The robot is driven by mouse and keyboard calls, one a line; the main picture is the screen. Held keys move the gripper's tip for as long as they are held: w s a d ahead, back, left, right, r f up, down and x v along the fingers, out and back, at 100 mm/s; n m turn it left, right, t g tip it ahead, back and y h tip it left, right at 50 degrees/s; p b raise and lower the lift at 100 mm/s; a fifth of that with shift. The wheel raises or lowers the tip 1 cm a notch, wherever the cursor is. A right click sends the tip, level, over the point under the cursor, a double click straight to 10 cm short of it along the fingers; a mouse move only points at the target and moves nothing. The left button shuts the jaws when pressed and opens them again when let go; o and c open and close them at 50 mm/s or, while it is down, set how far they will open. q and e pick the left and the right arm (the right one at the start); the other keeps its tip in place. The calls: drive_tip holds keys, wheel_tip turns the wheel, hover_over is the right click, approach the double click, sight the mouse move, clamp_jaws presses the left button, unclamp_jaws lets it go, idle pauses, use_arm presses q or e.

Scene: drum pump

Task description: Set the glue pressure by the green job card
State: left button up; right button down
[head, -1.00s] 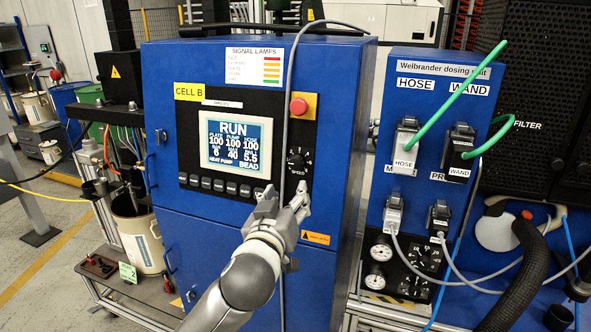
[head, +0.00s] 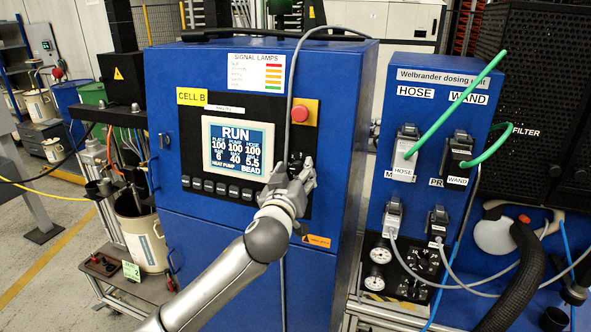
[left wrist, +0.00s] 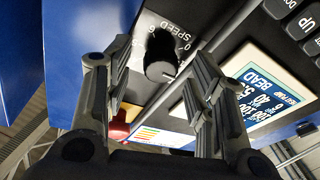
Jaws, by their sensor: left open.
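My left gripper (head: 296,172) is open in front of the blue cabinet's control panel. In the left wrist view the black SPEED knob (left wrist: 160,55) shows between the open fingers (left wrist: 157,80); I cannot tell whether they touch it. In the head view the gripper mostly hides the knob. The lit screen (head: 238,147) reads RUN, three values of 100, then 6, 40 and 5.5, with BEAD below. A small green card (head: 131,271) stands at the lower left; its writing is too small to read. My right gripper is not in view.
A red stop button (head: 300,113) sits above the knob, and a grey cable hangs down the cabinet front. A row of keys (head: 222,188) lies below the screen. The dosing unit (head: 443,95) at right has green hoses and pressure gauges (head: 381,254).

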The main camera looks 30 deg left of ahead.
use_arm(q)
drive_tip(key=shift+w+a, duration=0.15)
drive_tip(key=shift+w, duration=0.1)
drive_tip(key=shift+c, duration=0.4)
drive_tip(key=c, duration=1)
drive_tip(key=shift+m, duration=0.3)
